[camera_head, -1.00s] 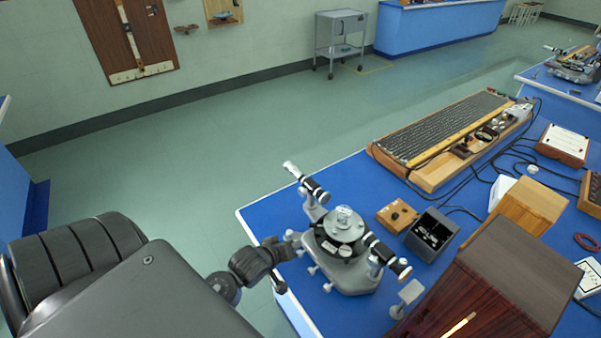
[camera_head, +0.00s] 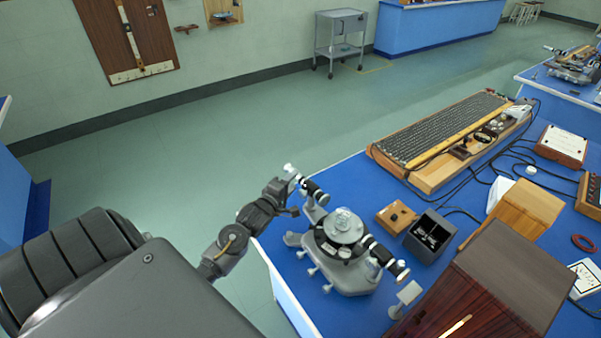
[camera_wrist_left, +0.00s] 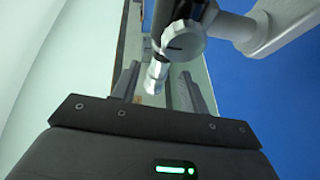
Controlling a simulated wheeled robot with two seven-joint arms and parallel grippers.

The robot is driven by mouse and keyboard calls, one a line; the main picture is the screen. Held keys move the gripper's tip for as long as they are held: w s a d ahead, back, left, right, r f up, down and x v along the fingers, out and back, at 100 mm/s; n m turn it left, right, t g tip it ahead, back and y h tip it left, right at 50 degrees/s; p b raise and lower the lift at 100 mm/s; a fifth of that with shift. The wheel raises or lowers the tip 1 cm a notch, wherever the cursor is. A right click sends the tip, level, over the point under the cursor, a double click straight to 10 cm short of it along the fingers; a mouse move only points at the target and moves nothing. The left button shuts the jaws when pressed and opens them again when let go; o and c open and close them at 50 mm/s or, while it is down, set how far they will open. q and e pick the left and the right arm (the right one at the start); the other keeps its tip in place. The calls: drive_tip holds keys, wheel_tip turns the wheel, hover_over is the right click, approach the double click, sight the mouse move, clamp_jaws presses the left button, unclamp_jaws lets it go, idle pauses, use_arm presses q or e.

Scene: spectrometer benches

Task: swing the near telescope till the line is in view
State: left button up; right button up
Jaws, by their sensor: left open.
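The near spectrometer (camera_head: 345,262) stands on the blue bench, a grey base with a round table and a clear piece on top. One black-and-silver tube (camera_head: 315,192) points to its upper left; another (camera_head: 384,257) points to its lower right. I cannot tell for sure which is the telescope. My left gripper (camera_head: 287,187) is at the outer end of the upper-left tube. In the left wrist view, my open fingers (camera_wrist_left: 158,88) stand either side of the tube's silver end (camera_wrist_left: 155,78), apart from it as far as I can see. My right gripper is out of view.
A small wooden block (camera_head: 396,217), an open dark box (camera_head: 430,234) and a dark wooden cabinet (camera_head: 505,275) stand right of the spectrometer. A long wooden-framed apparatus (camera_head: 440,140) lies behind. The floor beyond the bench's left edge is clear.

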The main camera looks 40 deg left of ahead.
use_arm(q)
drive_tip(key=d+x, duration=0.1)
drive_tip(key=x, duration=0.5)
drive_tip(key=shift+a+p, duration=0.45)
drive_tip(key=shift+a, duration=0.05)
drive_tip(key=shift+w+f, duration=0.1)
clamp_jaws()
